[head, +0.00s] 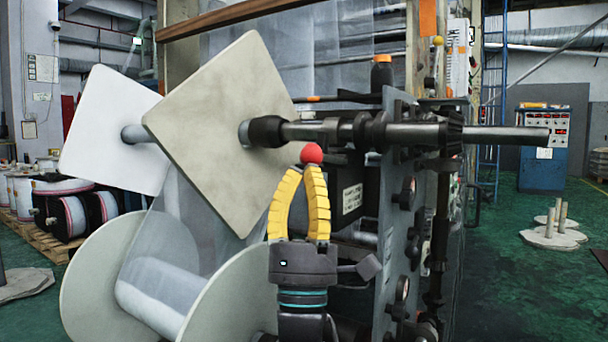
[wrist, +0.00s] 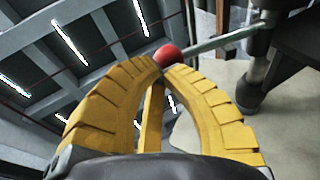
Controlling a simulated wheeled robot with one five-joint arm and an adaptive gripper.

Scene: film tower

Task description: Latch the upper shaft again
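The upper shaft (head: 515,135) runs level across the machine's side plate, with dark collars and a dark chuck at the square-flanged roll. A red ball knob (head: 311,153) shows in front of the shaft side. In the wrist view, the red knob (wrist: 167,56) sits on a thin grey rod (wrist: 225,38) leading right to a dark collar. My gripper (head: 305,169) has its yellow fingers bowed, with tips close together just under the knob. The tips are nearer each other than the knob is wide, and it shows beyond them. Whether they touch it is unclear.
A grey square flange (head: 215,125) stands close left of my gripper. A lower roll with round flanges (head: 235,290) is below left. The machine's side plate (head: 385,235) with knobs is close on the right. Open green floor (head: 520,275) lies farther right.

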